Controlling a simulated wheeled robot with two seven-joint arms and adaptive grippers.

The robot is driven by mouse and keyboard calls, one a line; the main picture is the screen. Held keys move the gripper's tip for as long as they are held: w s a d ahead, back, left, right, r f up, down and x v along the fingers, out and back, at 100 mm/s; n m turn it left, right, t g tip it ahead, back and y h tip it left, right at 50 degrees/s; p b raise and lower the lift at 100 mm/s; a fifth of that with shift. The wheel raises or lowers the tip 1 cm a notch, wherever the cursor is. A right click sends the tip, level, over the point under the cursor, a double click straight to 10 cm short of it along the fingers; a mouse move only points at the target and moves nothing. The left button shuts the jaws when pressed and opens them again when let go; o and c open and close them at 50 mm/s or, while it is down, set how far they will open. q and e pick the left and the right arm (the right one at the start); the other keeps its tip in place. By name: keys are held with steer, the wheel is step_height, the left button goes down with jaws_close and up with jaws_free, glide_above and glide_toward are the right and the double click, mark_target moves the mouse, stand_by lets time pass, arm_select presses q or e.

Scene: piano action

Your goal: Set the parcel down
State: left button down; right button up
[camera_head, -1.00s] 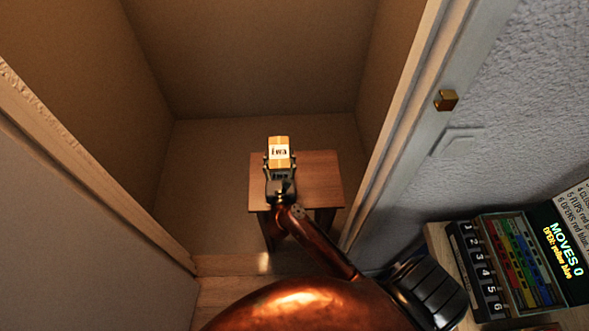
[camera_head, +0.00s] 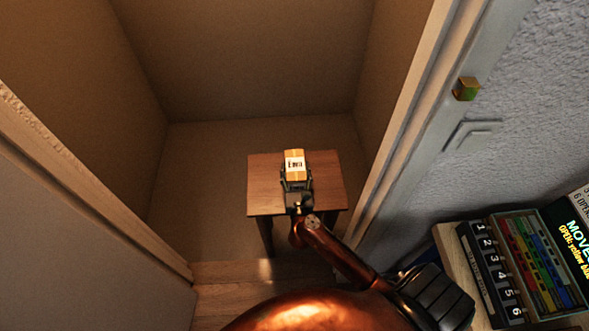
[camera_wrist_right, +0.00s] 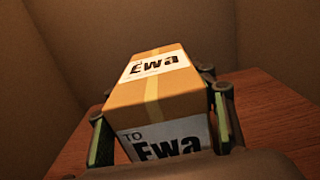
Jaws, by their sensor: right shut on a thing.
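The parcel (camera_head: 295,165) is a small orange-brown box with a white label reading "Ewa". It also fills the middle of the right wrist view (camera_wrist_right: 155,97), where a second label reads "TO Ewa". My right gripper (camera_head: 296,182) is shut on the parcel, with one finger on each side of it. The parcel shows over the small brown wooden table (camera_head: 325,180); I cannot tell whether its underside touches the top. The table top also shows in the right wrist view (camera_wrist_right: 275,120). My left gripper is out of view.
The table stands in a narrow alcove with bare walls. A wooden door frame (camera_head: 400,110) runs along the right side, and a pale panel (camera_head: 70,220) is at the left. A brass block (camera_head: 466,88) is on the right wall. A numbered panel with coloured strips (camera_head: 535,262) is at lower right.

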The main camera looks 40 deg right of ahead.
mark_target(297, 184)
steer(key=o, duration=1.4)
steer(key=shift+o, duration=0.2)
steer(key=shift+s+a, duration=0.1)
steer(key=p+v, duration=0.1)
steer(key=v, duration=1)
steer(key=shift+s+a, duration=0.15)
steer(key=shift+s, duration=0.2)
